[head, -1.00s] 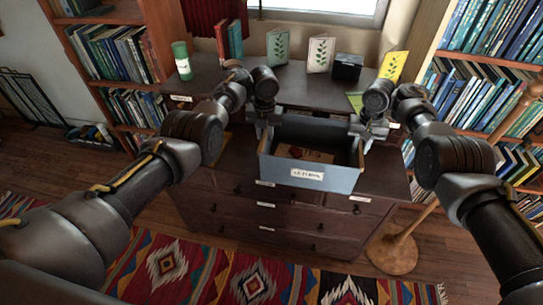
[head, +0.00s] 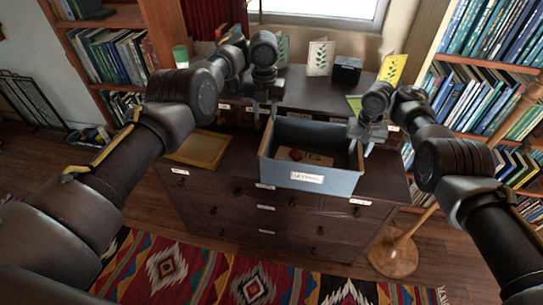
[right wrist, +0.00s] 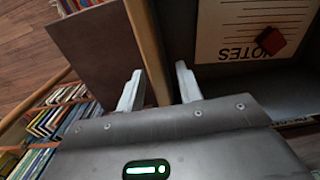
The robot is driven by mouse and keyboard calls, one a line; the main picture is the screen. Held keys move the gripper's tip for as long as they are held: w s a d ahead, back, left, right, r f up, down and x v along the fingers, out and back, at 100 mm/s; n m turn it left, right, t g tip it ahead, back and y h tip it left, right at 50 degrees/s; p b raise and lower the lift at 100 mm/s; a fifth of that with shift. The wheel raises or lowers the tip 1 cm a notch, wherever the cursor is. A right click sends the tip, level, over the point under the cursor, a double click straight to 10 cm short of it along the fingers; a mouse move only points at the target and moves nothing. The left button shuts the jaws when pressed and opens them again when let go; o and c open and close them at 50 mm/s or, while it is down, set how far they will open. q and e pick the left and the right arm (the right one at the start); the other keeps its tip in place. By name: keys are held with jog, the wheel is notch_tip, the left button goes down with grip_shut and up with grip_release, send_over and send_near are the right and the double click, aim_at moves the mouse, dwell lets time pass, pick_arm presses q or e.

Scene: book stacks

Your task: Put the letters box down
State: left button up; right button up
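The letters box (head: 285,172) is a blue-grey open box with a label on its front. It appears to sit upright on the dark dresser top, close to the front edge; its underside is hidden. Inside lie a NOTES sheet (right wrist: 235,25) and a small red object (right wrist: 270,41). My right gripper (head: 362,145) is at the box's right wall. In the right wrist view its fingers (right wrist: 160,88) are apart, on either side of the wall's rim, with gaps visible.
Behind stand a green-lidded jar (head: 180,56), a leaf-pattern card (head: 320,57), a black box (head: 346,69) and a yellow book (head: 393,68). Bookshelves flank both sides.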

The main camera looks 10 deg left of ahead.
pick_arm(q)
jog(key=shift+r, duration=0.9)
pick_arm(e)
notch_tip(320, 180, up, 12)
dwell(0.3)
